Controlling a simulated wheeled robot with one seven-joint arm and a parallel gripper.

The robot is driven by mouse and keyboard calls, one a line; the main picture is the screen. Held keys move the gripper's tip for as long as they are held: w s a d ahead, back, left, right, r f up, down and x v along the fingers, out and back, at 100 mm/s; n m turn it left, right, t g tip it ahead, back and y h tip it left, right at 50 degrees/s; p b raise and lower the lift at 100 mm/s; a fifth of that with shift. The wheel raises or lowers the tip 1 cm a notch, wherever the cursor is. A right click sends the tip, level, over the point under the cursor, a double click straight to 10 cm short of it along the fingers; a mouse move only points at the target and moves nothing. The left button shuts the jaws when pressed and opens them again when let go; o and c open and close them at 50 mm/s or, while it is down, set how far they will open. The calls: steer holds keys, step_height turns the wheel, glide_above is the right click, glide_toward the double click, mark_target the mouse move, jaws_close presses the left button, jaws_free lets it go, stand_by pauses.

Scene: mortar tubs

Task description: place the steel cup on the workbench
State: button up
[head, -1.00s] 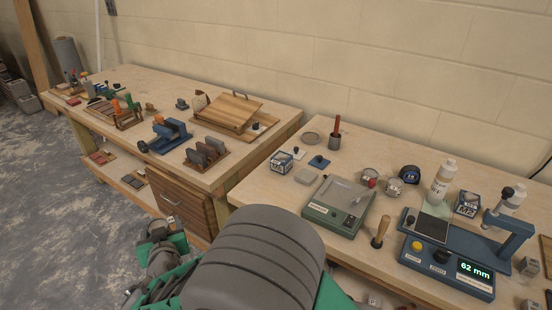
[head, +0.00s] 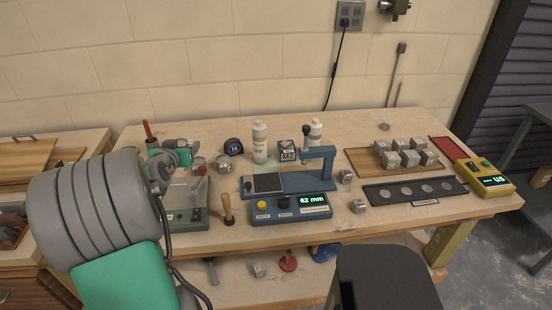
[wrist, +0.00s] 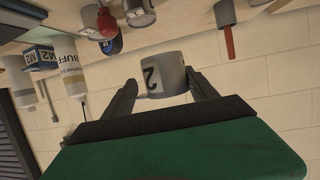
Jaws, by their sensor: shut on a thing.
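The steel cup (wrist: 165,80), grey with a dark "2" on a pale label, sits between the two fingers of my gripper (wrist: 163,92) in the wrist view. The fingers are shut on its sides. The wrist view looks upside down, with the workbench along its top edge and a visible gap between cup and bench. In the head view my gripper (head: 182,156) is over the left part of the workbench (head: 355,128); I cannot clearly make out the held cup there. Two similar metal cups (head: 224,163) (head: 198,164) stand just right of the gripper.
A green-based device (head: 188,216) lies below the gripper. A red-handled tool (head: 148,132) stands behind it. A tape measure (head: 234,147), white bottles (head: 260,142) and a blue gauge (head: 292,205) stand to the right. A wooden tray of metal blocks (head: 360,161) is farther right.

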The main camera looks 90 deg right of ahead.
steer(key=s+d+g, duration=0.1)
steer(key=s+d, duration=0.1)
steer(key=s, duration=0.2)
steer(key=shift+m, duration=0.3)
steer(key=w+d+f+p, duration=0.1)
steer(key=w+f, duration=0.2)
steer(key=w, duration=0.1)
steer(key=w+d+f+p, duration=0.1)
steer(key=w+f, duration=0.2)
steer(key=w, duration=0.2)
steer(key=w+d+f+p, duration=0.1)
steer(key=w+f, duration=0.2)
steer(key=w, duration=0.2)
steer(key=shift+d+f, duration=0.15)
steer(key=shift+f, duration=0.05)
step_height(320, 180, down, 2)
steer(key=shift+f+p, duration=0.25)
steer(key=shift+p, duration=0.4)
steer(key=shift+f, duration=0.35)
steer(key=o, duration=1.9)
steer(key=shift+s, duration=0.1)
